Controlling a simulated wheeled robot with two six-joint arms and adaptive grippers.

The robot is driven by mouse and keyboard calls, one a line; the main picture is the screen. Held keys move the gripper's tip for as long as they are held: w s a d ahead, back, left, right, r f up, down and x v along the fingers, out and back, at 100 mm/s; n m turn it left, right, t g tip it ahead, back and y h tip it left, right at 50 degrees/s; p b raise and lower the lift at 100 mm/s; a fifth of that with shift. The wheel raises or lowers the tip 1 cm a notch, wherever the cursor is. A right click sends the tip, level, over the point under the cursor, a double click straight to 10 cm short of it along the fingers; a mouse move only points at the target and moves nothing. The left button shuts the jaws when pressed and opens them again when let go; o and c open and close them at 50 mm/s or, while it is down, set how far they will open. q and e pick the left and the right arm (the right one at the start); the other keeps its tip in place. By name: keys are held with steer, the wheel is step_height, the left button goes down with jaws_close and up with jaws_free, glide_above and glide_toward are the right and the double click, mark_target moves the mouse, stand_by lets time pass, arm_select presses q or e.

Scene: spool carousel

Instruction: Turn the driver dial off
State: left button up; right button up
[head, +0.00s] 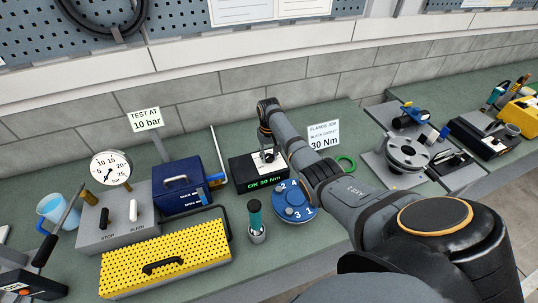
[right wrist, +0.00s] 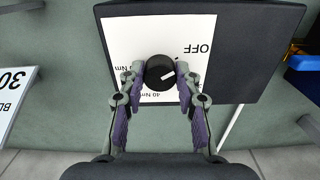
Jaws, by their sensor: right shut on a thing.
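The driver box (head: 245,175) is black with a white dial plate on top and a green display that reads "OK 30 Nm". In the right wrist view its black round dial (right wrist: 160,72) sits on the white plate (right wrist: 140,35). The dial's white pointer line points right and slightly up, and the OFF label (right wrist: 204,48) lies up and to the right of the dial. My right gripper (right wrist: 162,82) is shut on the dial, one finger on each side. In the head view my right gripper (head: 268,152) reaches down onto the box and hides most of the dial. My left gripper is not in view.
A blue case (head: 178,184), a pressure gauge (head: 110,168) and a yellow perforated cover (head: 165,262) are left.

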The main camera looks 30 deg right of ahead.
mark_target(269, 156)
steer(key=o, duration=1.1)
steer(key=shift+o, duration=0.2)
steer(key=shift+r, duration=0.1)
step_height(269, 156, up, 12)
